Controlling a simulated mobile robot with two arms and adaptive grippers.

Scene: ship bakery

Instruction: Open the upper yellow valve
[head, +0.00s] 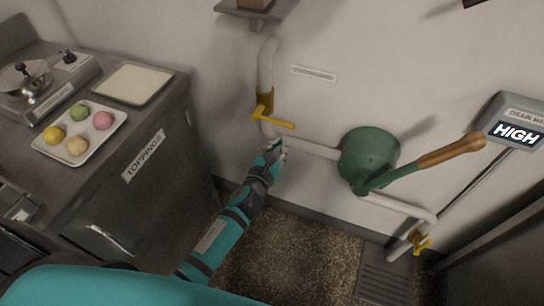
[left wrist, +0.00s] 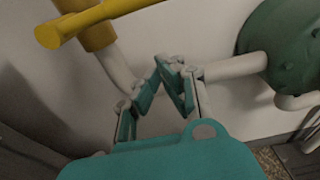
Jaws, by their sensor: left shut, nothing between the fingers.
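The upper yellow valve (head: 265,106) sits on the white pipe on the wall, with its yellow lever (head: 277,122) pointing to the right, across the upright pipe. The lever also shows large at the top left of the left wrist view (left wrist: 95,20). My left gripper (head: 277,146) is just below the lever, close to the pipe's bend and apart from the lever. In the left wrist view its fingers (left wrist: 165,80) are shut with nothing between them. My right gripper is not in view. A second, lower yellow valve (head: 420,242) is near the floor at the right.
A green pump (head: 368,155) with a wooden handle (head: 450,152) joins the pipe right of my gripper. A dark counter (head: 150,135) with a tray of colored balls (head: 80,148) stands at the left. A sign reading HIGH (head: 518,133) is at the right.

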